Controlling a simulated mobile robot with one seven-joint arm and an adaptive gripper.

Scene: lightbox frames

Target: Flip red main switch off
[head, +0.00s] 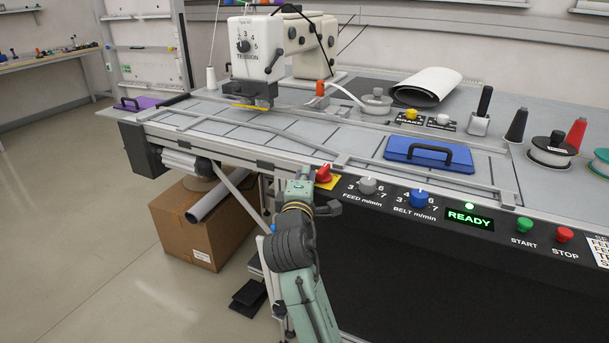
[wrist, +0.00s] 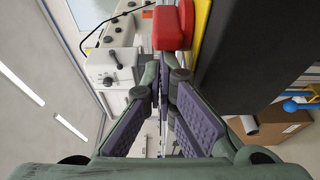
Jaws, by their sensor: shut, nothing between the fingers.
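The red main switch (head: 323,171) is a rotary knob on a yellow plate (head: 328,184) at the left end of the black control panel. In the wrist view the red knob (wrist: 168,28) is large at the top, with the yellow plate (wrist: 201,30) to its right. My gripper (wrist: 165,86) is shut and empty. Its fingertips point toward the knob and lie close below it in that picture; whether they touch it cannot be told. In the head view my wrist hides part of the panel's left end just below the switch.
Right of the switch are the grey feed knob (head: 368,186), the blue belt knob (head: 418,198), a lit READY display (head: 469,218), and green START (head: 524,225) and red STOP (head: 564,234) buttons. A cardboard box (head: 190,230) stands on the floor left of my arm.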

